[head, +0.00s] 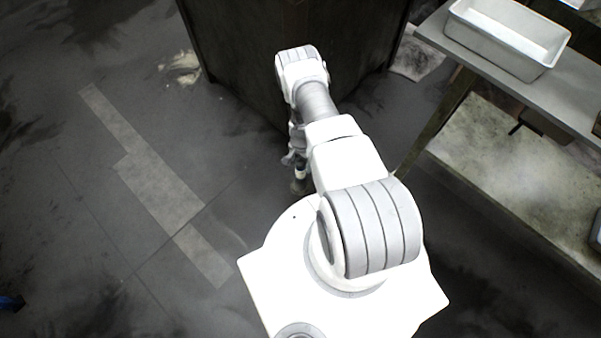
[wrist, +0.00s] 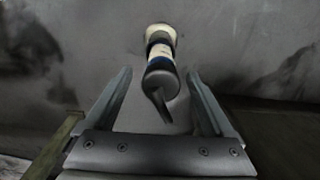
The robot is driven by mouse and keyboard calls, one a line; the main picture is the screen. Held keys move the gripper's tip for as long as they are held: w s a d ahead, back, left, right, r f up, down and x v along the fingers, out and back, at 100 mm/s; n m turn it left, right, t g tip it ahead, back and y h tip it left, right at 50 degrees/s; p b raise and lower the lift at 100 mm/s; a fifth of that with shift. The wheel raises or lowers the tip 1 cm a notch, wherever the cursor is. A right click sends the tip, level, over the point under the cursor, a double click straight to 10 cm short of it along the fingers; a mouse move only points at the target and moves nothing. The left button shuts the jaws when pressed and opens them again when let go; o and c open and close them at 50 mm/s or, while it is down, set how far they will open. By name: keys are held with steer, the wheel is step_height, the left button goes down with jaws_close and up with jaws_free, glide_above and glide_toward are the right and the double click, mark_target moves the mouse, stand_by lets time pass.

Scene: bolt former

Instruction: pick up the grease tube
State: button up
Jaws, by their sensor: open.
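My gripper (wrist: 158,74) is open, with one finger on each side of the tube in the picture. A gap shows between the tube and each finger. I cannot tell how far the tube lies beyond the fingertips. In the head view my arm hides most of the gripper, and a small pale and dark thing below it may be the tube.
A dark cabinet (head: 270,50) stands just beyond my arm. At the right is a shelf table (head: 580,103) with a white tray (head: 500,42) on top.

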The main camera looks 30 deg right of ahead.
step_height(320, 180, down, 3)
steer(key=shift+a+r+b, duration=0.1)
steer(key=shift+b, duration=0.25)
jaws_close()
steer(key=shift+r, duration=0.1)
